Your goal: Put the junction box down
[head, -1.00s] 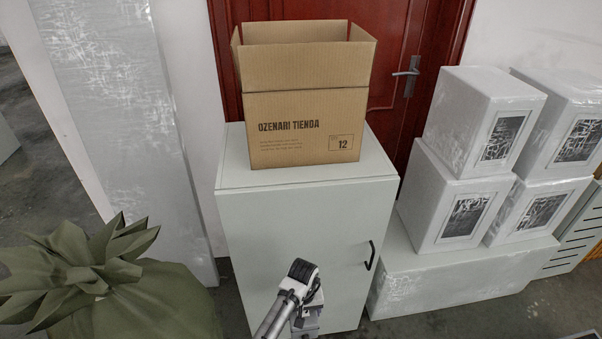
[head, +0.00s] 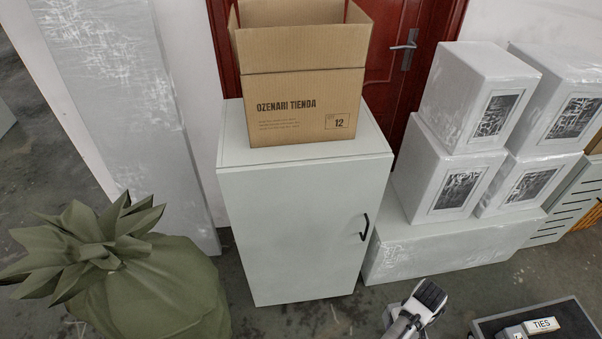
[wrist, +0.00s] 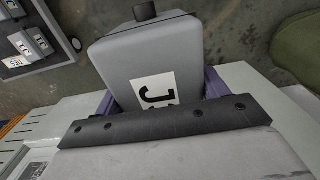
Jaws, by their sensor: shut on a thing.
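The junction box (wrist: 148,58) is a grey, rounded box with a white label showing a black letter J and a dark round fitting at its top edge. It fills the middle of the wrist view. My gripper (wrist: 160,88) is shut on it, with purple-grey fingers on both sides. In the head view only part of my arm shows at the bottom, right of centre; the gripper and the junction box are not visible there.
A cardboard box (head: 305,108) stands open on a pale cabinet (head: 295,225). Wrapped white boxes (head: 455,185) are stacked at right. A dark tray (head: 490,326) with a TIES box (head: 541,325) is at bottom right. A green sack (head: 165,285) stands at left. Bare floor lies before the cabinet.

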